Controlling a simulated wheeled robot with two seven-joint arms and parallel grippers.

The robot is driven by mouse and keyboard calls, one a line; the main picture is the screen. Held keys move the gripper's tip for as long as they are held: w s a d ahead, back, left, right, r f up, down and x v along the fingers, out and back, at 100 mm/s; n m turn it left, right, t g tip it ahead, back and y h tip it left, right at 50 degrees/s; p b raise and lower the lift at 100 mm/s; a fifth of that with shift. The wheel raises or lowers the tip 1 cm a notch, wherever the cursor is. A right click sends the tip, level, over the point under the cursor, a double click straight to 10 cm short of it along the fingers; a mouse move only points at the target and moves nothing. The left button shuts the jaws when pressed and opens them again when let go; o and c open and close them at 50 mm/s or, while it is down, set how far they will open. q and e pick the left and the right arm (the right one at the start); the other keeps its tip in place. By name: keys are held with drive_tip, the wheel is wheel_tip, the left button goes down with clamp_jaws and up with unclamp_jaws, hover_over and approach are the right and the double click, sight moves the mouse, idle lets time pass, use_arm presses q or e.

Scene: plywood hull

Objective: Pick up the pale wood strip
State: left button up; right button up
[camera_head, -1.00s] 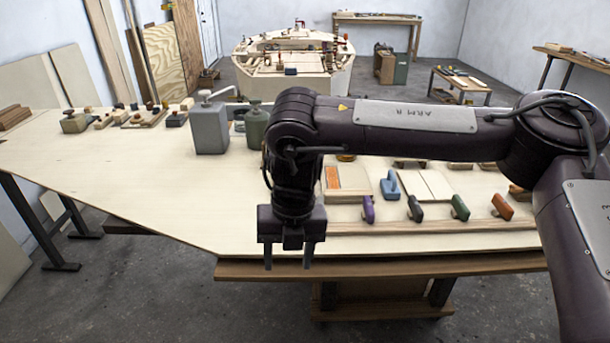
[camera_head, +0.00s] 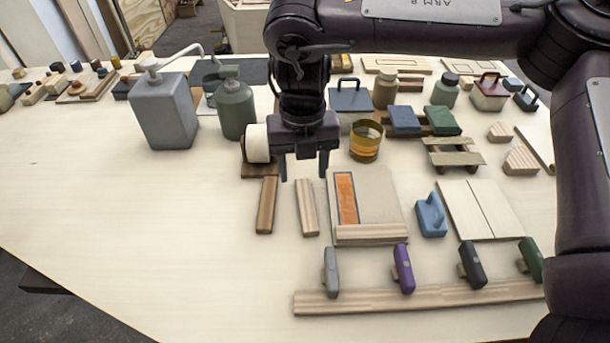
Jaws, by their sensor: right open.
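The pale wood strip (camera_head: 307,208) lies on the light plywood table (camera_head: 130,220), its long side running away from me. A darker brown wood strip (camera_head: 266,205) lies just left of it, apart from it. My right gripper (camera_head: 303,172) points down with its two fingers spread and nothing between them. In the picture it shows just above the far end of the pale strip and does not appear to touch it. My left gripper is not in view.
Right of the strip is a board with an orange panel (camera_head: 347,198). Nearer, tools with coloured handles, one purple (camera_head: 403,268), stand along a wooden rail (camera_head: 420,296). A grey canister (camera_head: 164,108) and a green bottle (camera_head: 236,108) stand behind left.

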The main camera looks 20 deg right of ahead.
sight(306, 201)
wheel_tip(306, 201, down, 2)
drive_tip(key=shift+w+d+f, duration=0.1)
drive_tip(key=shift+w+d, duration=0.05)
drive_tip(key=shift+s+f, duration=0.2)
drive_tip(key=shift+f, duration=0.1)
drive_tip(key=f, duration=0.3)
drive_tip(key=f+p, duration=0.1)
drive_tip(key=shift+s+d+f, duration=0.1)
drive_tip(key=shift+s+f, duration=0.15)
drive_tip(key=shift+s, duration=0.1)
drive_tip(key=shift+f, duration=0.2)
drive_tip(key=c, duration=1)
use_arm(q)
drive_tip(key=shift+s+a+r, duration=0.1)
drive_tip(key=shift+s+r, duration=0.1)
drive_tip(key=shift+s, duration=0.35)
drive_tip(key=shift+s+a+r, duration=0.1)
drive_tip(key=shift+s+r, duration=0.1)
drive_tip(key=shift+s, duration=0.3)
use_arm(e)
drive_tip(key=shift+c, duration=0.4)
drive_tip(key=shift+r, duration=0.1)
